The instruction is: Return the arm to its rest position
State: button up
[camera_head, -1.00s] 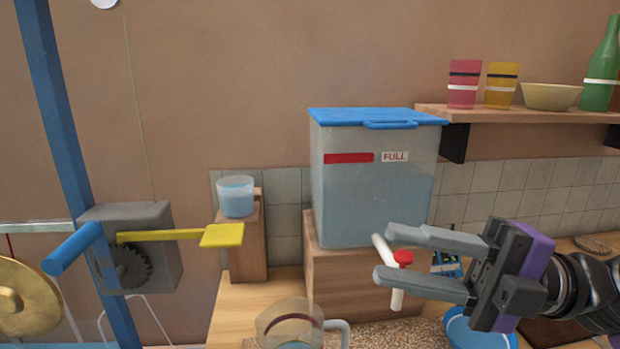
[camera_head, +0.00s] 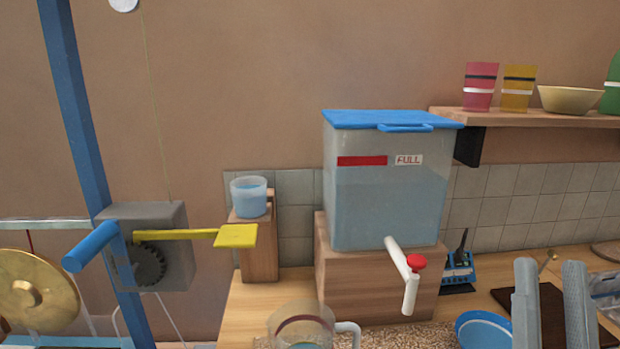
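My gripper (camera_head: 552,305) is at the lower right of the head view, its two grey fingers pointing up and standing apart with nothing between them. Its base and the rest of my arm are below the frame. It is to the right of the water tank (camera_head: 385,190), clear of the tank's white spout with the red knob (camera_head: 417,262).
A blue bowl (camera_head: 484,330) and a dark board (camera_head: 545,310) lie near my fingers. A shelf (camera_head: 550,118) with cups is above. A yellow lever (camera_head: 235,236) and gong (camera_head: 35,290) are at left.

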jog(key=s+a+f+m+g+y, duration=0.1)
jog(key=s+f+g, duration=0.5)
jog(key=f, duration=0.6)
jog(key=s+a+f+g, duration=0.1)
jog(key=s+f+g, duration=0.3)
jog(key=s+f, duration=0.6)
jog(key=s+a+f+n+g+y, duration=0.1)
jog(key=s+f+n+g+y, duration=0.2)
jog(key=s+f, duration=0.5)
jog(key=shift+s+a+f+y, duration=0.3)
jog(key=shift+s+y, duration=0.2)
jog(key=shift+s, duration=0.1)
